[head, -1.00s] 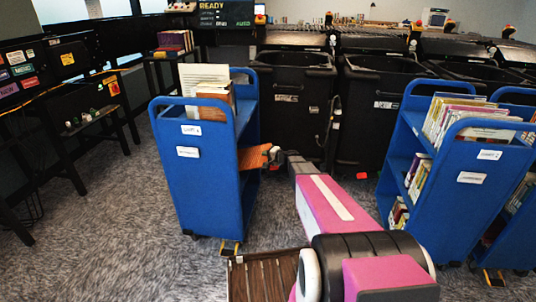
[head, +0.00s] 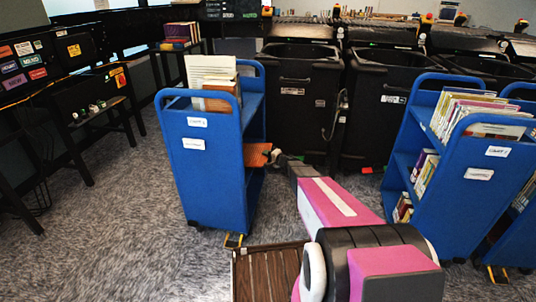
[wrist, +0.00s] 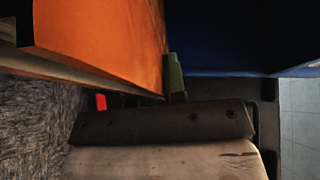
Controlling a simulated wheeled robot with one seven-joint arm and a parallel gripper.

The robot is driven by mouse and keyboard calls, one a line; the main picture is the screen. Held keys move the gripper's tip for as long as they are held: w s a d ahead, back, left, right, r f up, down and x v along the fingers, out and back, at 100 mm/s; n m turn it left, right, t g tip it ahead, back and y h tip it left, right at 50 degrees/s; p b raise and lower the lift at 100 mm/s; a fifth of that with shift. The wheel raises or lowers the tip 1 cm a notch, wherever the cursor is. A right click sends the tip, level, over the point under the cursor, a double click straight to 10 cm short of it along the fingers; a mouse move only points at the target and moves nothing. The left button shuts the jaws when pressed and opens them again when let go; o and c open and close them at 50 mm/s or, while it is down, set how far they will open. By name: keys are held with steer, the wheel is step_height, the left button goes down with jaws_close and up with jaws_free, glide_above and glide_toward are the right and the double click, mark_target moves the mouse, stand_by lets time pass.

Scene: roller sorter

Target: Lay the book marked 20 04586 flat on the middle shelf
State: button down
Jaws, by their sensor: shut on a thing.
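An orange book (head: 256,155) is in my gripper (head: 272,155) at the open right side of the left blue cart (head: 208,175). It is at about middle-shelf height, partly inside the cart and hidden by its end panel. In the wrist view the orange cover (wrist: 95,35) fills the upper left, with pale page edges below it. A green finger pad (wrist: 174,75) is at its edge. The marking is not readable. I cannot tell whether the book touches the shelf.
Pale and brown books (head: 212,75) stand on the left cart's top. Another blue cart (head: 470,165) with several books stands at the right. Black bins (head: 300,100) line the back. Open carpet (head: 120,220) lies to the left.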

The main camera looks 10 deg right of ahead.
steer(key=shift+w+a+f+m+t+y, duration=0.15)
steer(key=shift+a+f, duration=0.15)
steer(key=shift+f, duration=0.25)
steer(key=shift+w+a+f+m+t+y, duration=0.1)
steer(key=shift+a+f+t, duration=0.1)
steer(key=shift+a+f, duration=0.3)
steer(key=shift+w+a+f+m+t+y, duration=0.1)
steer(key=shift+a+f+m+t+y, duration=0.05)
steer(key=shift+f, duration=0.5)
steer(key=c, duration=1.1)
jaws_free()
steer(key=shift+s, duration=0.15)
steer(key=v, duration=1)
steer(key=shift+s+d, duration=0.2)
steer(key=shift+d, duration=0.05)
